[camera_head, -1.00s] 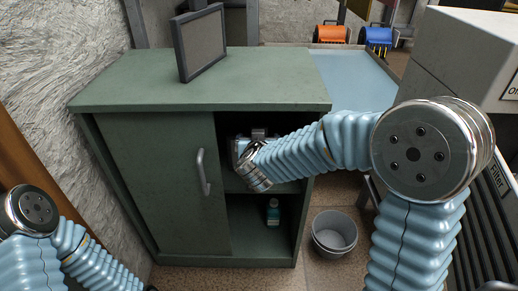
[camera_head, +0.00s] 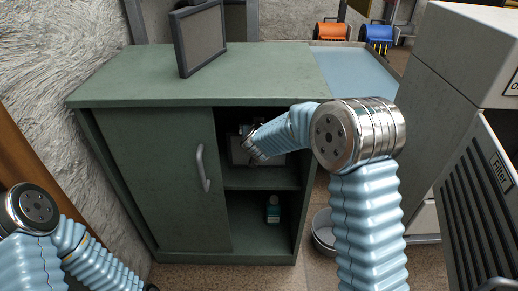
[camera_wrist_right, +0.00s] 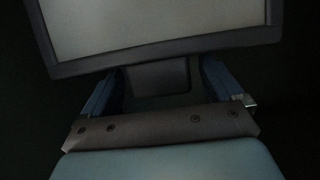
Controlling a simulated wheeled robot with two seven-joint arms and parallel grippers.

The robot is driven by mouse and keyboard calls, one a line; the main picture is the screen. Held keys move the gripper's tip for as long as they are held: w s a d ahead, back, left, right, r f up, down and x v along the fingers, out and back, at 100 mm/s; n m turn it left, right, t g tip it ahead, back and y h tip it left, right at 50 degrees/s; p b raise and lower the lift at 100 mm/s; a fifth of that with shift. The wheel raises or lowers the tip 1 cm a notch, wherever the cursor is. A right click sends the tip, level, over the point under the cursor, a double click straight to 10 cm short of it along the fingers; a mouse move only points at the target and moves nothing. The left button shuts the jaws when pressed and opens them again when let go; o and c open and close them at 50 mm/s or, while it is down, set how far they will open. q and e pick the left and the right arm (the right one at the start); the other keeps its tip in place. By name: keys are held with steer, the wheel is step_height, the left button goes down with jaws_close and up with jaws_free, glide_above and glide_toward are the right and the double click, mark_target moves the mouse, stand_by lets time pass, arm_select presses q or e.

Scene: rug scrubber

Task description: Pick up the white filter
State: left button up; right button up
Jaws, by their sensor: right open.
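The white filter, a pale panel in a dark grey frame, is on the upper shelf inside the green cabinet, partly hidden by my right arm in the head view (camera_head: 239,152). In the right wrist view the filter (camera_wrist_right: 155,22) fills the top of the picture, with a dark tab below its frame. My right gripper (camera_wrist_right: 160,78) is open, its two blue fingers on either side of that tab, with gaps showing. In the head view the right gripper (camera_head: 245,132) is inside the cabinet, small and dark. My left gripper is out of view; only its arm shows.
The cabinet (camera_head: 150,180) has a sliding door on its left half; its right half is open. A small bottle (camera_head: 273,209) stands on the lower shelf. A bucket (camera_head: 323,232) is on the floor, partly behind my arm.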

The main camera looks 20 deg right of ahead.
steer(key=c, duration=1.5)
steer(key=shift+r, duration=0.1)
